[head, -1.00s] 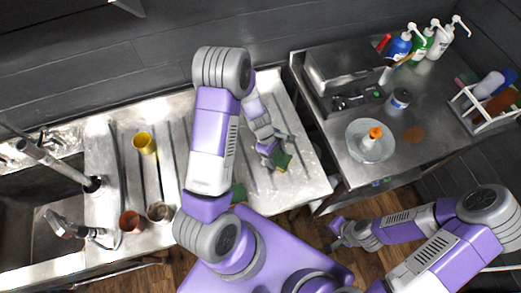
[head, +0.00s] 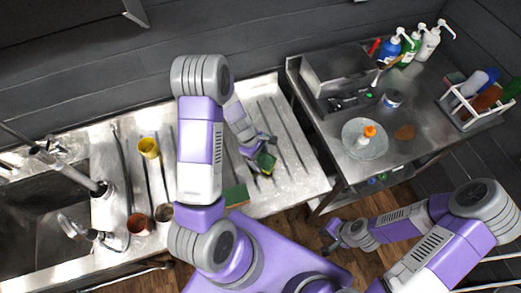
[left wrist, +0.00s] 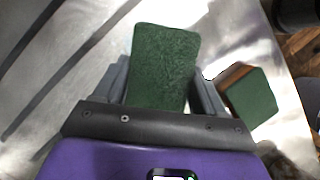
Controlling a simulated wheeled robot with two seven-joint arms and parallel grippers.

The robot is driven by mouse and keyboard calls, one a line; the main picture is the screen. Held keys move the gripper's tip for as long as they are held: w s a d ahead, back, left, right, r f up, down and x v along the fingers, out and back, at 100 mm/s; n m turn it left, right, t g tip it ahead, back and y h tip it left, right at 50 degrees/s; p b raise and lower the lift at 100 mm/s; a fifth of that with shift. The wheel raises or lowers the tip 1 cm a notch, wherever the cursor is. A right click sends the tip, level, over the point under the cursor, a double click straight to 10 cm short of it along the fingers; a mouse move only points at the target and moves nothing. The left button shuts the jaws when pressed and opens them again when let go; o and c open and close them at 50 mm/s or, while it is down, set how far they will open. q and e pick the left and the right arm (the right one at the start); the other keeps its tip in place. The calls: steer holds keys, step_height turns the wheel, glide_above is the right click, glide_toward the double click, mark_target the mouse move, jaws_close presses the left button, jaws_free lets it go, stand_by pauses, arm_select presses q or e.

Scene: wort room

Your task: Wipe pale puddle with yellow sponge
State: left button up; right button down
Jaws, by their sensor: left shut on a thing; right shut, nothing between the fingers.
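My left gripper (head: 262,160) is shut on a sponge (head: 266,163) with a green face and a little yellow at its side, low over the ribbed steel drainboard (head: 305,185). In the left wrist view the held sponge (left wrist: 163,65) shows only its green face between the fingers. Whether it touches the steel is unclear. A second sponge (head: 236,195), green with an orange-brown side, lies near the front edge and also shows in the left wrist view (left wrist: 252,98). I cannot make out the pale puddle against the bright steel. My right gripper (head: 331,238) is shut and empty over the floor.
A yellow cup (head: 148,147) and two brownish cups (head: 139,224) stand left, near the sink (head: 40,215).

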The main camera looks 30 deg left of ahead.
arm_select(q)
steer(key=shift+r+p, duration=1.65)
steer(key=shift+r, duration=0.6)
steer(key=shift+f, duration=0.1)
